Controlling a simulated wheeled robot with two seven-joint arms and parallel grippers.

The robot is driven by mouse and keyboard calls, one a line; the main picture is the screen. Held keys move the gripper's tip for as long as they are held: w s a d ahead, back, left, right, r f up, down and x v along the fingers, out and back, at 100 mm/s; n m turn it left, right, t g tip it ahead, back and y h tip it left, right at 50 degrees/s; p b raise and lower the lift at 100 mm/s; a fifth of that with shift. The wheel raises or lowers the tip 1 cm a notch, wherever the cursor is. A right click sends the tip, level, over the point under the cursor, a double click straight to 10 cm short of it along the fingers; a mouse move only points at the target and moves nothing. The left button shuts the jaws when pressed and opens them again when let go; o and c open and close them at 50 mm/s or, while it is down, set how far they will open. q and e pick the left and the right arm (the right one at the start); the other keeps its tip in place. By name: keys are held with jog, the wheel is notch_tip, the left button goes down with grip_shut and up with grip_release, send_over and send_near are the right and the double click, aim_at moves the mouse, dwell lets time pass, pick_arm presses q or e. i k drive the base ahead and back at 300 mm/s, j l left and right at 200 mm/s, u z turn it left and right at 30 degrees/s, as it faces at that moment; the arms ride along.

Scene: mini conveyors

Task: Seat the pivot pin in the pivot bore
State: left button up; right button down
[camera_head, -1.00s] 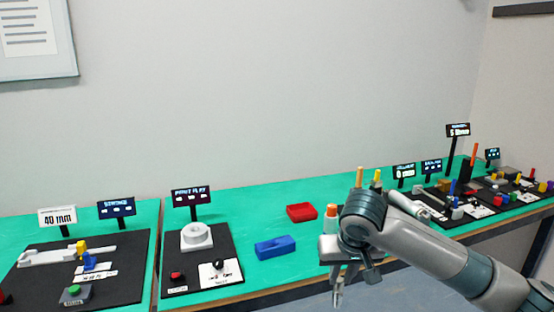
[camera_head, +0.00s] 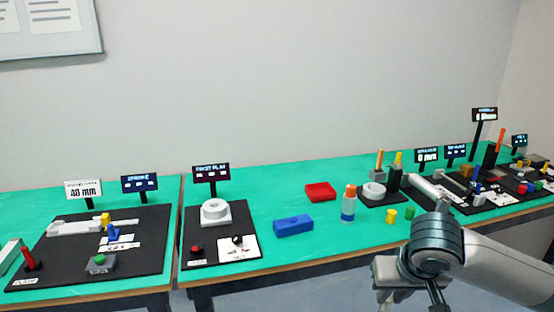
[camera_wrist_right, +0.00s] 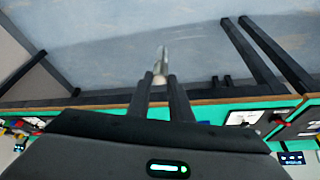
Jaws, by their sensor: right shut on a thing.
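The white round housing with the pivot bore (camera_head: 215,210) stands on a black board under the sign that reads like "PIVOT PLAY", in the head view. My right gripper (camera_wrist_right: 160,80) is shut on a grey metal pin (camera_wrist_right: 161,58), which sticks out past the fingertips in the right wrist view. In the head view the right gripper (camera_head: 392,290) is at the bottom edge, in front of the table and well right of the housing. Its fingers and the pin are mostly hidden or cut off there. My left gripper is not in view.
A blue block (camera_head: 293,226), a red tray (camera_head: 320,191) and an orange-topped bottle (camera_head: 348,204) stand right of the pivot board. A red button (camera_head: 197,250) and a black knob (camera_head: 238,241) are in front of the housing. Crowded boards fill the right end.

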aim_at(216, 213)
jog(key=i+j+u, duration=0.1)
jog(key=i+u, duration=0.4)
jog(key=i, duration=0.25)
jog(key=i+l+u, duration=0.2)
jog(key=i+u, duration=0.3)
jog(key=i, duration=0.2)
